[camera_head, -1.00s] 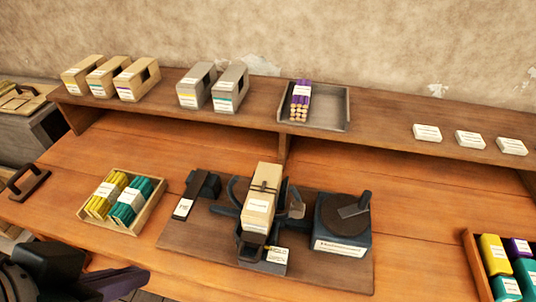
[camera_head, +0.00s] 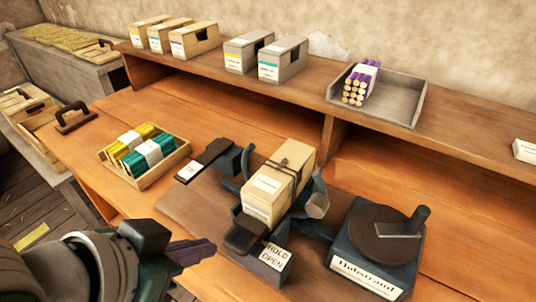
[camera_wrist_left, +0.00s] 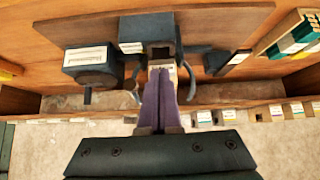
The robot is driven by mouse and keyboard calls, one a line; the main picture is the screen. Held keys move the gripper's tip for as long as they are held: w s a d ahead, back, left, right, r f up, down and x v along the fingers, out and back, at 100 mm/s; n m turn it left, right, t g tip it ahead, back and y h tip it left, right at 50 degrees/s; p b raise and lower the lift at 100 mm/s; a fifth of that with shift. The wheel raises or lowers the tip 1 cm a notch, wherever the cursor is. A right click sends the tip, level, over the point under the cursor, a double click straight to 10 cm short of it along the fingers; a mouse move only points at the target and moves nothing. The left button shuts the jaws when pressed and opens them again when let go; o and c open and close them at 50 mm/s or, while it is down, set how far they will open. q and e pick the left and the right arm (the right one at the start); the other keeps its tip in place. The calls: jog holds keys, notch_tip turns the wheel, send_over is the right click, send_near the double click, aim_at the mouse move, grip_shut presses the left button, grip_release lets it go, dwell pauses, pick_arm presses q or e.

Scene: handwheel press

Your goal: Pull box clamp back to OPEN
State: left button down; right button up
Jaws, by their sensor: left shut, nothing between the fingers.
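The box clamp is a dark frame with curved arms around a pale wooden box (camera_head: 278,185) on a wooden base board. Its dark lever (camera_head: 243,236) sticks out at the front, beside a small label plate (camera_head: 275,254) reading HOLD and OPEN. I cannot tell which word the lever is at. My left gripper (camera_head: 208,250) is shut and empty, to the left of the lever and apart from it in the head view. In the left wrist view its purple fingers (camera_wrist_left: 160,103) lie together, partly covering the clamp and box. My right gripper is not in view.
A dark block with a round handwheel (camera_head: 388,236) stands right of the clamp. A tray of yellow and green bundles (camera_head: 170,171) sits further left. The shelf behind holds boxes and a grey tray (camera_head: 405,110).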

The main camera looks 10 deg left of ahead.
aim_at(233, 248)
pick_arm(q)
jog(key=b+x, duration=0.3)
jog(key=x, duration=0.7)
jog(key=shift+s+r+p, duration=0.1)
jog(key=shift+s+p, duration=0.15)
jog(key=shift+p, duration=0.15)
jog(key=shift+s+a+p, duration=0.35)
jog(key=shift+s+p, duration=0.4)
jog(key=shift+s, duration=0.2)
